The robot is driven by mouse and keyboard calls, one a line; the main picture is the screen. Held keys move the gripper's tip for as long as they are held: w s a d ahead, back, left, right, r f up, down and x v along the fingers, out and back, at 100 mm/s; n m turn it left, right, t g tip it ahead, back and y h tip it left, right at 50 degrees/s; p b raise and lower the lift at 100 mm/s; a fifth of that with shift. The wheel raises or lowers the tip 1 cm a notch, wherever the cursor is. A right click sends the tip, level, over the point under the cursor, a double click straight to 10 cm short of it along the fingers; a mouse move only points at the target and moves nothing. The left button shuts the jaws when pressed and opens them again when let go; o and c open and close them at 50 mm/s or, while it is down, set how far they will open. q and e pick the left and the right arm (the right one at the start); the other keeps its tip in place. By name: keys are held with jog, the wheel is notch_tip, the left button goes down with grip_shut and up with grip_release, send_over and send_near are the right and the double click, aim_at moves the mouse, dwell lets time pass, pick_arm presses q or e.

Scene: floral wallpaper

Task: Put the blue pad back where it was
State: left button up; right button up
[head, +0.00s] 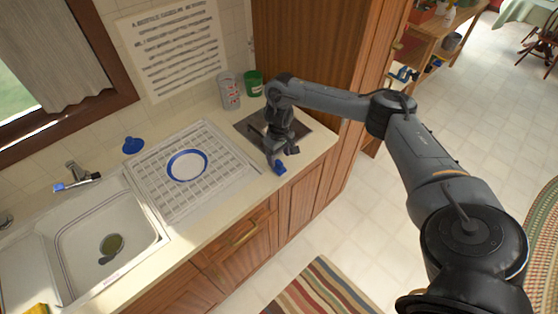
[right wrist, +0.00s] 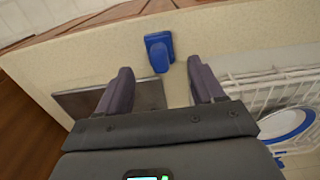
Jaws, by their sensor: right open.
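The blue pad (head: 279,168) sits on the pale counter close to its front edge, to the right of the white dish rack. In the right wrist view the pad (right wrist: 159,52) lies just beyond the fingertips, between their lines, apart from both fingers. My right gripper (head: 283,152) points down over the counter beside the pad. Its two fingers (right wrist: 162,78) are spread with nothing between them. My left gripper is in neither view.
A dark metal plate (head: 318,135) lies under my right gripper. The dish rack (head: 215,143) holds a blue-rimmed plate (head: 187,166). The sink (head: 75,240) is at left, with a blue item (head: 132,145) behind.

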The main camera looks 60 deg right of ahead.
aim_at(278, 162)
notch_tip(278, 162, up, 6)
jog(key=p, duration=0.3)
jog(key=w+a+f+n+t, duration=0.1)
jog(key=a+f+n, duration=0.1)
jog(key=a, duration=0.4)
jog(key=w+a+f+n+t, duration=0.1)
jog(key=w+a+f+n, duration=0.1)
jog(key=a, duration=0.5)
jog(key=w+a+f+n+y, duration=0.1)
jog(key=a+f+n, duration=0.2)
jog(key=a, duration=0.4)
jog(key=shift+w+a+f+n+t+p, duration=0.2)
jog(key=shift+f+n+t+p, duration=0.15)
jog(key=shift+f, duration=0.25)
jog(key=s+a+r+n+t+y, duration=0.1)
jog(key=s+a+n+t, duration=0.1)
jog(key=a, duration=0.9)
jog(key=s+a+n+t+y, duration=0.1)
jog(key=s+a+t+y, duration=0.15)
jog(key=a, duration=0.85)
jog(key=s+d+r+m+g+h, duration=0.1)
jog(key=s+d+r+m+h, duration=0.1)
jog(key=s+d, duration=0.3)
jog(key=s+d+r+m+g+h, duration=0.2)
jog(key=s+d, duration=0.3)
jog(key=s, duration=0.8)
jog(key=shift+s+d+m+g, duration=0.2)
jog(key=shift+d+m+g, duration=0.15)
jog(key=shift+m, duration=0.3)
